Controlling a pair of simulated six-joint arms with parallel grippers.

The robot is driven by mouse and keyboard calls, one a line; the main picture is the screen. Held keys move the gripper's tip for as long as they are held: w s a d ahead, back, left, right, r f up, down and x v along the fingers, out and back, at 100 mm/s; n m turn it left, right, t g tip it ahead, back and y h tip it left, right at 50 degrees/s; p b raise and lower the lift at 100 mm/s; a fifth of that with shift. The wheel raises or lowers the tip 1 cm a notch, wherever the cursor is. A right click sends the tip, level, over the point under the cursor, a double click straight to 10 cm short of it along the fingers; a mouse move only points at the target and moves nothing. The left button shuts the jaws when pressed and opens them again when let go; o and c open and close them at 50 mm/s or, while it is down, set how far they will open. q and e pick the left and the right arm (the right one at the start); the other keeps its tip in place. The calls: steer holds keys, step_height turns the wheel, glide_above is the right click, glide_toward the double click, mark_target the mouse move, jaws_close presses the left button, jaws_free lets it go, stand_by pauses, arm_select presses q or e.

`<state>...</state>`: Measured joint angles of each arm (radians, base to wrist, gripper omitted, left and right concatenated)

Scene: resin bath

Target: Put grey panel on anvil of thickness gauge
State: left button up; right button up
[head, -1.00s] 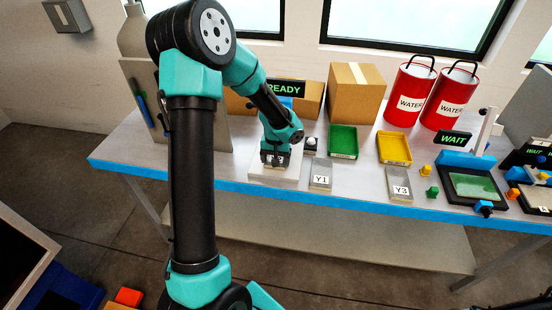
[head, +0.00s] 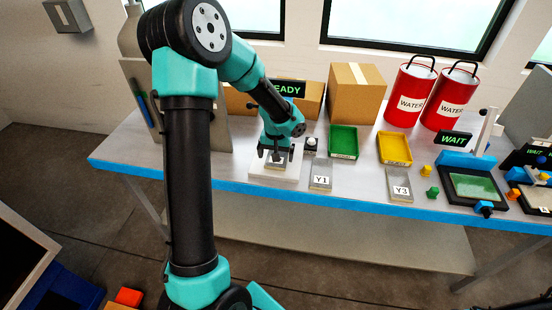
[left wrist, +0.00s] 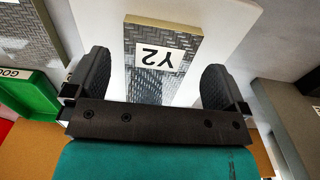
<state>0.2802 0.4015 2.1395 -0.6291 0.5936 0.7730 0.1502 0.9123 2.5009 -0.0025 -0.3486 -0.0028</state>
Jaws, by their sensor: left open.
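A grey, tread-patterned panel labelled Y2 (left wrist: 165,42) lies flat on a white base (left wrist: 225,18) in the left wrist view. In the head view the panel (head: 277,162) shows partly under my left gripper (head: 275,156), on the white base (head: 262,174) below the READY sign (head: 288,88). The jaws of my left gripper (left wrist: 155,75) are open, one on each side of the panel, with gaps between. The gauge's anvil is not clearly distinguishable, being partly hidden by my arm and gripper. My right gripper is not in view.
Panels Y1 (head: 321,174) and Y3 (head: 399,185) lie to the right. A green tray (head: 343,141) and a yellow tray (head: 394,148) stand behind them. Two red water drums (head: 408,93) and a cardboard box (head: 357,94) stand at the back. The blue-edged bench front (head: 240,192) is clear.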

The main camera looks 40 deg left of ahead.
arm_select(q)
step_height(320, 180, up, 10)
stand_by(0.3)
steer(key=shift+f, duration=0.15)
